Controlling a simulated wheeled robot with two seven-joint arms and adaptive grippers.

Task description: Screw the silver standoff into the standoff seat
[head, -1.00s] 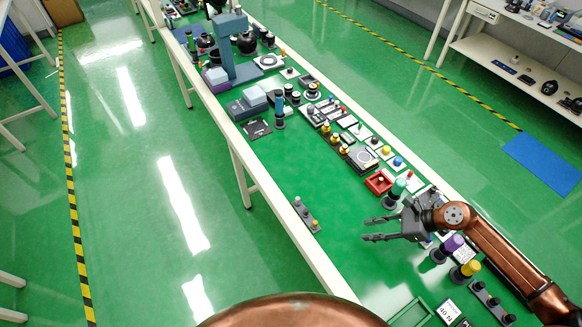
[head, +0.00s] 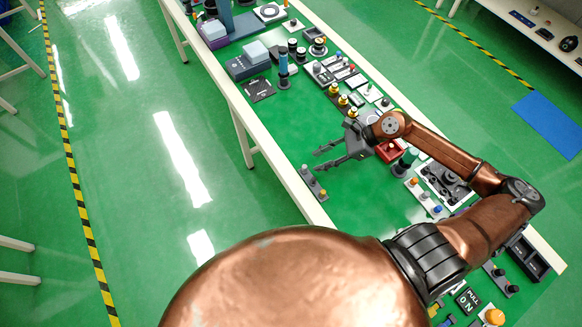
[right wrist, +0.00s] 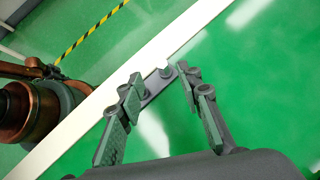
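A small dark-grey strip (head: 315,184) lies near the bench's front edge. It bears upright grey pegs and a gold-coloured one at its near end. A grey, silver-looking peg (right wrist: 166,71) on the strip shows between and beyond my fingertips in the right wrist view; it looks like the silver standoff. My right gripper (head: 319,159) is open and empty, beside the strip; its fingers also show in the right wrist view (right wrist: 159,77). The fingers do not visibly touch the peg, and hide part of the strip. I cannot tell which part is the standoff seat. My left gripper is out of view.
A blue-topped post (head: 283,72) and a black plate (head: 259,90) stand farther back. Green bench surface between them and the strip is clear.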

